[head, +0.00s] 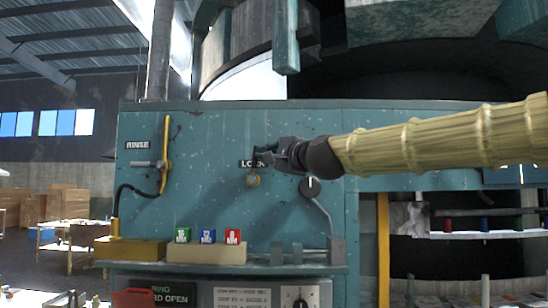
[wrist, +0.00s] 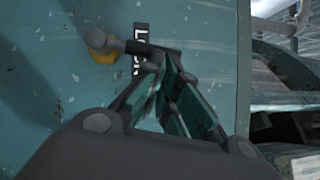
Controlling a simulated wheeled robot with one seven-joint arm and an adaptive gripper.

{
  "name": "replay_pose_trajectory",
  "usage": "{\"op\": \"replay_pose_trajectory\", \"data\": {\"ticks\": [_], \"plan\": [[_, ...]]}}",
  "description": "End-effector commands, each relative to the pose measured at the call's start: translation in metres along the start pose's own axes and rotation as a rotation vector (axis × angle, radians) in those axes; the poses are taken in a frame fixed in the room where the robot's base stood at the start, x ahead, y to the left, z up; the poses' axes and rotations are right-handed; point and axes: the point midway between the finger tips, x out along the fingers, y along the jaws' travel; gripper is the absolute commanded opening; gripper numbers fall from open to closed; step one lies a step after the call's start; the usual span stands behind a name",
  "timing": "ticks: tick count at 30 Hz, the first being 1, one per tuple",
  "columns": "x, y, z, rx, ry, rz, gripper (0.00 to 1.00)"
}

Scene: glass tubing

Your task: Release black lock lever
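The black lock lever (wrist: 135,46) shows in the wrist view as a dark bar running right from a yellow pivot (wrist: 101,45), across the LOCK label. In the head view the yellow pivot (head: 253,181) sits on the teal panel just under the LOCK label (head: 248,163). My gripper (head: 266,157) comes in from the right and covers most of the lever there. In the wrist view my gripper's fingers (wrist: 163,62) are close together, with their tips at the lever's outer end. They look shut on it, though the exact contact is partly hidden.
Green, blue and red blocks (head: 208,236) sit on a ledge below. Shelving (wrist: 290,100) is at the right.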

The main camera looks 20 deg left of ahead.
Motion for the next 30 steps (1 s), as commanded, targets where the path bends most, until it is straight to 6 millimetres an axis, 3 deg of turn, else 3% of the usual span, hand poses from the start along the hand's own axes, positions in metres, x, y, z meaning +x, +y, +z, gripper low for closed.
{"op": "replay_pose_trajectory", "data": {"ticks": [22, 30], "plan": [[0.001, -0.002, 0.001, 0.001, 0.001, -0.003, 0.00], [-0.019, -0.002, 0.001, 0.002, -0.004, -0.003, 0.00]]}}
